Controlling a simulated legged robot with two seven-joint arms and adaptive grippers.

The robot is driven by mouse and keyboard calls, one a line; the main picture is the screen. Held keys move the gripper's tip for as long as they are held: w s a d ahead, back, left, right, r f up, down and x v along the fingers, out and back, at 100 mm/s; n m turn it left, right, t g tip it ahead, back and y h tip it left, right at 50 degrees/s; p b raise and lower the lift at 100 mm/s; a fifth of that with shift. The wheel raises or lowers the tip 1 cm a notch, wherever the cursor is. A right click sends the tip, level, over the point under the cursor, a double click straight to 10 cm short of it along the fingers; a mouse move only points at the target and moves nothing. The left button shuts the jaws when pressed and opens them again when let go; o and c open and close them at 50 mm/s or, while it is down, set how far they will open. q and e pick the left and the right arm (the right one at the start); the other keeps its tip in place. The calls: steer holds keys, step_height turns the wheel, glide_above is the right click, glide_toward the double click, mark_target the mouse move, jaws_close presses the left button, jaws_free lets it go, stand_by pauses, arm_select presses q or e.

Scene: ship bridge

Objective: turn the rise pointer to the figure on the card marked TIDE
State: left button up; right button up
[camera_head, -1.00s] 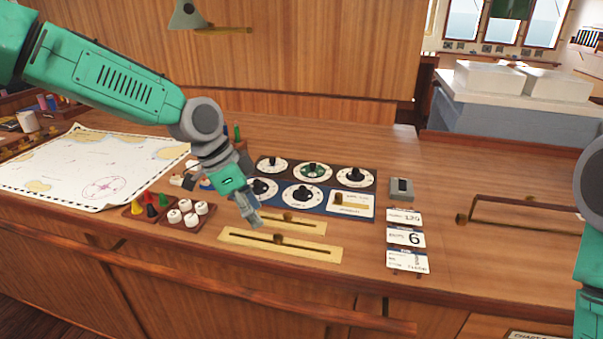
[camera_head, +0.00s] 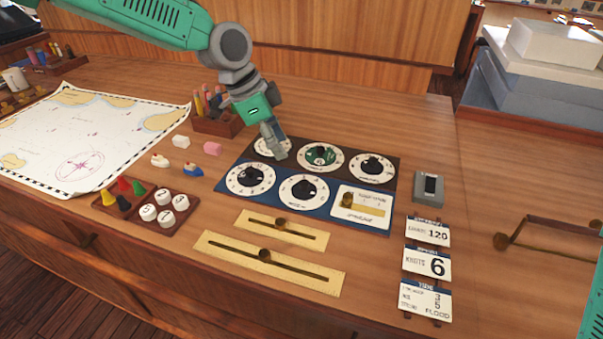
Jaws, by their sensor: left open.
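My left gripper (camera_head: 277,150) is open, pointing down over the top-left dial (camera_head: 266,146) and hiding part of it; contact cannot be told. The dial panel (camera_head: 225,177) holds white dials with dark pointer knobs: a green-centred dial (camera_head: 320,156), a top-right dial (camera_head: 371,167), a bottom-left dial (camera_head: 245,183) and a bottom-middle dial (camera_head: 304,191). Their labels are too small to tell which is rise. The TIDE card (camera_head: 425,301) lies lowest of the cards at right, showing 3, 5 and FLOOD; its small print is blurred. My right gripper is out of view.
Two brass sliders (camera_head: 225,254) lie in front of the panel. A grey switch box (camera_head: 428,188) and a brass rail (camera_head: 550,222) stand to the right. A pen holder (camera_head: 214,123), model boats, pegs and numbered knobs (camera_head: 165,208) crowd the left, beside a chart (camera_head: 70,130).

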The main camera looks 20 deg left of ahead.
mark_target(303, 182)
arm_select(q)
steer(key=p+x, duration=0.1)
steer(key=x, duration=0.9)
steer(key=shift+w+d+f, duration=0.15)
steer(key=shift+w+f, duration=0.05)
steer(key=shift+w, duration=0.05)
steer(key=shift+w+f, duration=0.15)
steer(key=shift+f, duration=0.6)
steer(key=shift+d, duration=0.2)
steer(key=shift+c, duration=0.9)
jaws_close()
